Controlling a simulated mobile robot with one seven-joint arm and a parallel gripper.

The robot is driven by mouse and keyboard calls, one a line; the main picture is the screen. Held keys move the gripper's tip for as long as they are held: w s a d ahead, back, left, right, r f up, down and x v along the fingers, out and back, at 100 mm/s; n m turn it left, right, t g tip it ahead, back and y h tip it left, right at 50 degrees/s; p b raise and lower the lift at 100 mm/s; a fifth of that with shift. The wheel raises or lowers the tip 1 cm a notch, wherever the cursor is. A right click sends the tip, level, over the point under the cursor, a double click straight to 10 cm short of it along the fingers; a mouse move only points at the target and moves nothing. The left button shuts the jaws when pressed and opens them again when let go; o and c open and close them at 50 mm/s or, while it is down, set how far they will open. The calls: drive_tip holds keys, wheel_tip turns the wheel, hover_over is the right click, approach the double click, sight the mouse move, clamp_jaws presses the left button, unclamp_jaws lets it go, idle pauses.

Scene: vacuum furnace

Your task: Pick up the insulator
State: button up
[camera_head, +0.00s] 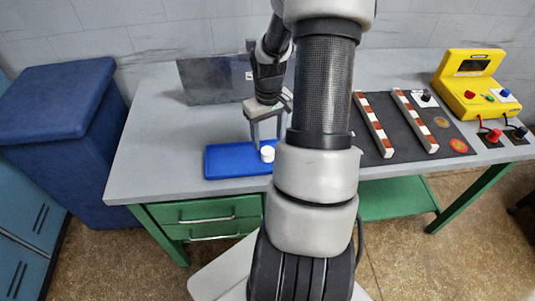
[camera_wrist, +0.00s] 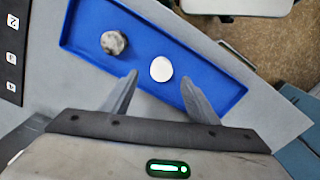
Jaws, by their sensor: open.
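A small white round piece, which looks like the insulator (camera_head: 267,154), stands on the blue tray (camera_head: 228,161) near the front edge of the table. It also shows in the wrist view (camera_wrist: 161,69), inside the tray. My gripper (camera_head: 266,143) points down over the tray, close to the white piece. In the wrist view its two fingers (camera_wrist: 160,80) are spread apart, and the white piece appears between and slightly beyond their tips, with nothing held. I cannot tell the exact height of the fingertips above the tray.
A grey speckled round piece (camera_wrist: 113,43) lies in the tray beside the white one; my arm hides it in the head view. A dark panel (camera_head: 215,81) stands behind. To the right are red-and-white bars (camera_head: 373,125) and a yellow control box (camera_head: 474,84). Bare table lies left.

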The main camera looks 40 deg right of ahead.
sight(268, 150)
wheel_tip(268, 150, down, 5)
drive_tip(key=shift+a+r, duration=0.1)
drive_tip(key=shift+a, duration=0.05)
drive_tip(key=c, duration=1.2)
drive_tip(key=shift+r, duration=0.1)
